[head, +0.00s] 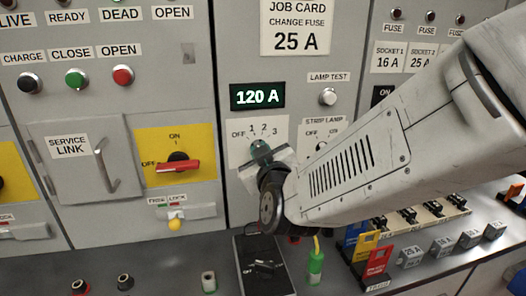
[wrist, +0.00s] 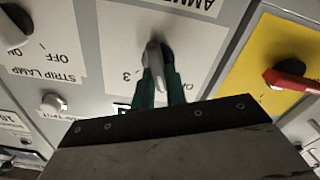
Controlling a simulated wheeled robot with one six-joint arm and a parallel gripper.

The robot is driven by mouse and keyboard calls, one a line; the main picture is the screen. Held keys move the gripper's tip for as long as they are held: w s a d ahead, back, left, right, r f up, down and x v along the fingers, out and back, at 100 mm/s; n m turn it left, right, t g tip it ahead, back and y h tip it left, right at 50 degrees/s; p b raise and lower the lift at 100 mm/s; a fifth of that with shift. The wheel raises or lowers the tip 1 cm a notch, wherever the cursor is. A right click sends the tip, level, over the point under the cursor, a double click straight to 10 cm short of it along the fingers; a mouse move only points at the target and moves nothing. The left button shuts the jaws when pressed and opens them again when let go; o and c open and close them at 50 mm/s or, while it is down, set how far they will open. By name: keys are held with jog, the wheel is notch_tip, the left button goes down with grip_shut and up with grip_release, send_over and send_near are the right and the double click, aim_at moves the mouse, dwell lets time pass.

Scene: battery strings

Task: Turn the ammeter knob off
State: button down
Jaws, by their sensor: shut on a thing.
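In the wrist view, which is upside down, the fingers (wrist: 160,80) reach to the plate beside the figure 3. The green display (head: 257,96) above the dial reads 120 A.
The strip lamp knob (head: 321,146) is close on the right, and the lamp test button (head: 327,97) is above it. A red-handled switch (head: 178,165) on a yellow plate is on the left.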

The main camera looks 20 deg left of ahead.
jog(key=shift+s+a+f+n, duration=0.1)
jog(key=shift+n, duration=1)
jog(key=shift+a+f+n, duration=0.1)
jog(key=shift+n, duration=1)
jog(key=c, duration=1.4)
grip_release()
jog(key=shift+c, duration=0.2)
jog(key=shift+s+d, duration=0.15)
jog(key=v, duration=0.7)
jog(key=shift+s+d, duration=0.15)
jog(key=shift+s, duration=0.05)
